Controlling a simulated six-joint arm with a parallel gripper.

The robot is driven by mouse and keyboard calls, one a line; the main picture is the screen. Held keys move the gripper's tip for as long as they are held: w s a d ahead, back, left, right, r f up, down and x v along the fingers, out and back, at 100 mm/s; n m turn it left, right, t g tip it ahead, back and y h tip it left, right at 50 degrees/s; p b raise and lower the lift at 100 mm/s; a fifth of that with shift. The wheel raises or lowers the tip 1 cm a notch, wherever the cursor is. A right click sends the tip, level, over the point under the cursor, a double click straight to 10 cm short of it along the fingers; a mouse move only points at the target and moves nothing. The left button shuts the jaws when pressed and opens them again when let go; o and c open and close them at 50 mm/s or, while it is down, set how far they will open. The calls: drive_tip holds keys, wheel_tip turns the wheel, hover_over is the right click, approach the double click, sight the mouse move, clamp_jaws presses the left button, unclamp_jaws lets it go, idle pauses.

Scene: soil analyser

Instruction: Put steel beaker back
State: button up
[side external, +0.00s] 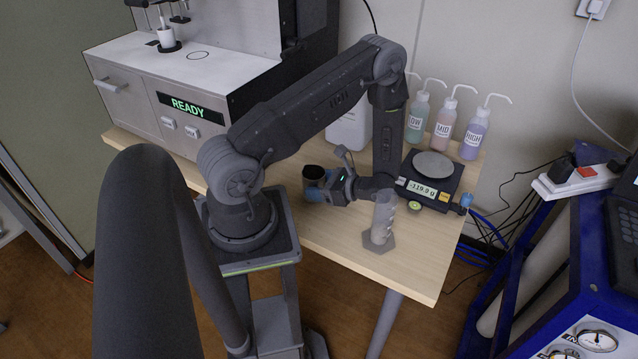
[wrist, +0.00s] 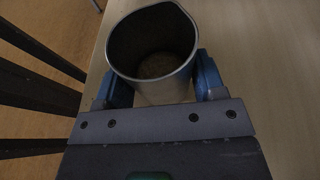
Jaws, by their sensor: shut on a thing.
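The steel beaker (wrist: 150,62) is between the two blue fingers of my gripper (wrist: 162,82) in the wrist view. It is upright, open at the top, with a brownish layer at its bottom. In the side external view the beaker (side external: 313,173) shows dark-mouthed at the table's near left part, beside my base, with my gripper (side external: 318,188) shut on it. Whether its bottom touches the table cannot be told.
A scale (side external: 432,180) reading -119.0 with a round pan stands at the right. Three labelled wash bottles (side external: 445,125) and a white container (side external: 350,128) stand behind. A grey cylinder on a hexagonal foot (side external: 379,238) stands near the front edge. The analyser (side external: 165,95) reads READY.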

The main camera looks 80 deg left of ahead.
drive_tip(key=shift+f, duration=0.6)
drive_tip(key=o, duration=1.1)
